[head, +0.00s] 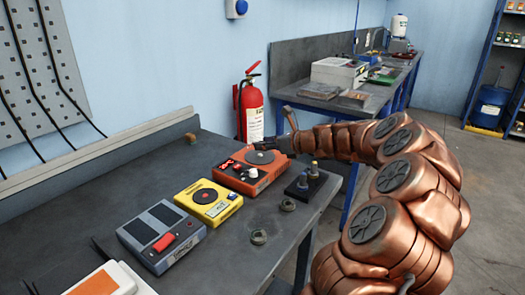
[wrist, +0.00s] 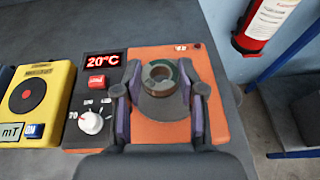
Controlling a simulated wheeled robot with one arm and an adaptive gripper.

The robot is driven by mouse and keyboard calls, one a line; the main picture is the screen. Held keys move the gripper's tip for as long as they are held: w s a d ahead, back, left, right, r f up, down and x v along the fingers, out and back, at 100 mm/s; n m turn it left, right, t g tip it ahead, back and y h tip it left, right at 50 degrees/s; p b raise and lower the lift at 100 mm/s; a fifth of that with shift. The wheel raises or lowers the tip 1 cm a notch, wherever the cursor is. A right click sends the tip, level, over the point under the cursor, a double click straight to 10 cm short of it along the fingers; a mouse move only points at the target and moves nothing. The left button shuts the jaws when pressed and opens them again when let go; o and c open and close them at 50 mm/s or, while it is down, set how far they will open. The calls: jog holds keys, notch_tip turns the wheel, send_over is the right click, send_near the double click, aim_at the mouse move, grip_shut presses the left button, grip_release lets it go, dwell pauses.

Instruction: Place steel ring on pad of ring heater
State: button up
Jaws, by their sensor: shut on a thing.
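The ring heater (head: 238,178) is an orange box with a dark round pad on the bench; it also fills the middle of the wrist view (wrist: 215,135). Its display reads 20°C. The grey pad (wrist: 165,108) shows behind the fingers. My gripper (wrist: 160,72) is shut on the steel ring (wrist: 160,88), which lies over the pad between the fingertips. I cannot tell whether the ring touches the pad. In the head view my gripper (head: 281,144) is at the heater's far right side, and the held ring is not clear there.
A yellow device (head: 208,204) and a grey device with a red switch (head: 161,237) stand left of the heater. Two loose rings (head: 258,237) (head: 288,205) lie near the front edge. A dark block with posts (head: 306,184) stands right. A fire extinguisher (head: 251,108) is behind.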

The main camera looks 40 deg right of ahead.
aim_at(263, 157)
jog(key=shift+w+d+f, duration=0.1)
jog(key=shift+w, duration=0.9)
jog(key=shift+f, duration=1.75)
jog(key=o, duration=1.2)
jog(key=v, duration=1.2)
